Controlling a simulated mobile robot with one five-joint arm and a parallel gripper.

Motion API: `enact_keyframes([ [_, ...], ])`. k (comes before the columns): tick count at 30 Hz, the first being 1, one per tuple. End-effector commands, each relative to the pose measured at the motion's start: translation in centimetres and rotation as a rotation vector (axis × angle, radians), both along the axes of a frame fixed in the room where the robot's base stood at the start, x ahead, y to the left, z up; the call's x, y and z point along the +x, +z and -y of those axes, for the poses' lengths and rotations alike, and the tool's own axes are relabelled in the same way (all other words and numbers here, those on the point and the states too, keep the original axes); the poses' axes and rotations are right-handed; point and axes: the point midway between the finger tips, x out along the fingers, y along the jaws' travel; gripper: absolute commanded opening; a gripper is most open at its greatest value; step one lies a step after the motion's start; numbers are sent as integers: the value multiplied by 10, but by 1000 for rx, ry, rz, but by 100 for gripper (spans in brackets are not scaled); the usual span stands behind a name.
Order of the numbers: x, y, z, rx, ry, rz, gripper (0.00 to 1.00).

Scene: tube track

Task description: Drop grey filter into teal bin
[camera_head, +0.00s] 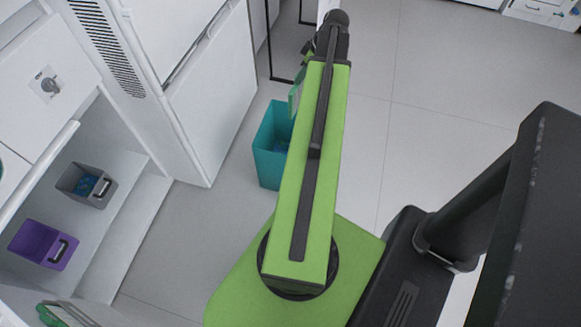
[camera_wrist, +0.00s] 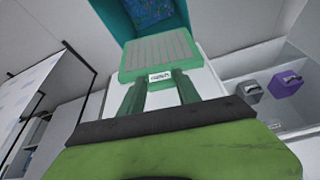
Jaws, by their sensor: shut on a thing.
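The grey filter (camera_wrist: 160,56), a flat ribbed panel with a green frame and a small white label, shows in the wrist view. My gripper (camera_wrist: 160,84) is shut on its near edge with two green fingers. The teal bin (camera_wrist: 108,14) is beyond the filter at the top of the wrist view, with blue contents inside; the filter covers part of it. In the head view the teal bin (camera_head: 268,160) stands upright on the floor, partly hidden by my green arm.
White cabinets (camera_head: 212,95) stand left of the bin. A grey bin (camera_head: 72,190) and a purple bin (camera_head: 30,240) with handles sit in a low white bay at left. A black frame (camera_head: 272,50) stands behind the teal bin. The floor at right is clear.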

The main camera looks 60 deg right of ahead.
Motion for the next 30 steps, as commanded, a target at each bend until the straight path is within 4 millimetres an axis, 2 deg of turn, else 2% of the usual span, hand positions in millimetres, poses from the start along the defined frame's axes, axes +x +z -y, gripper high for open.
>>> enact_keyframes([
  [1, 4, -49, 6, 0, 2, 0, 0],
  [6, 13, -125, 19, 0, 11, 0, 0],
  [10, 19, -174, 28, 0, 16, 0, 0],
  [12, 22, -189, 31, 0, 18, 0, 0],
  [14, 23, -194, 32, 0, 19, 0, 0],
  [19, 23, -190, 33, 0, 19, 0, 0],
  [23, 22, -196, 33, 0, 19, 0, 0],
  [30, 22, -228, 33, 0, 18, 0, 0],
])
